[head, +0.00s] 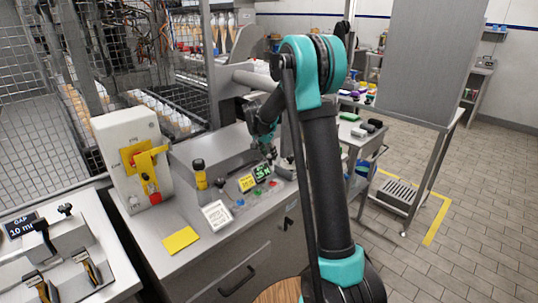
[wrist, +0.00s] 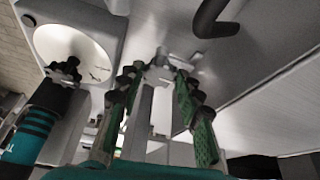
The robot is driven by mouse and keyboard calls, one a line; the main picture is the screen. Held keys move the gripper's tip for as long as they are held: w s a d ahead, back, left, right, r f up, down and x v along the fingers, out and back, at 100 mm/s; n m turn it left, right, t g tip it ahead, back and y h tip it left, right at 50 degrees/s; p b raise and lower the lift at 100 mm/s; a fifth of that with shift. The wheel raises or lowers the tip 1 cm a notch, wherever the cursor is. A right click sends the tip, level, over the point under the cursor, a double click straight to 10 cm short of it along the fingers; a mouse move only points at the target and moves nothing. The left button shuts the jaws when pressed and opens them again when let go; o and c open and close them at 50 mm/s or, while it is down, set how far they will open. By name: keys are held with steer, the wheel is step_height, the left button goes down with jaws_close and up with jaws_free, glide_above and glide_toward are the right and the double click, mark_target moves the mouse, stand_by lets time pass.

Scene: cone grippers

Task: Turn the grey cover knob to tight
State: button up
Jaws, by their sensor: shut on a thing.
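My gripper (wrist: 160,85) reaches in from the bottom of the wrist view, its two green-padded fingers on either side of a small light-grey knob (wrist: 158,72). The fingertips are shut on this grey knob, which sits by a grey surface. The fingers hide part of the knob, and its turn angle cannot be read. The knob cannot be made out there.
A white round dial face (wrist: 72,50) and a dark curved handle (wrist: 214,20) are close to the gripper. A mesh cage stands behind.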

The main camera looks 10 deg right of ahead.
steer(key=o, duration=1.2)
steer(key=shift+c, duration=0.2)
steer(key=v, duration=1.2)
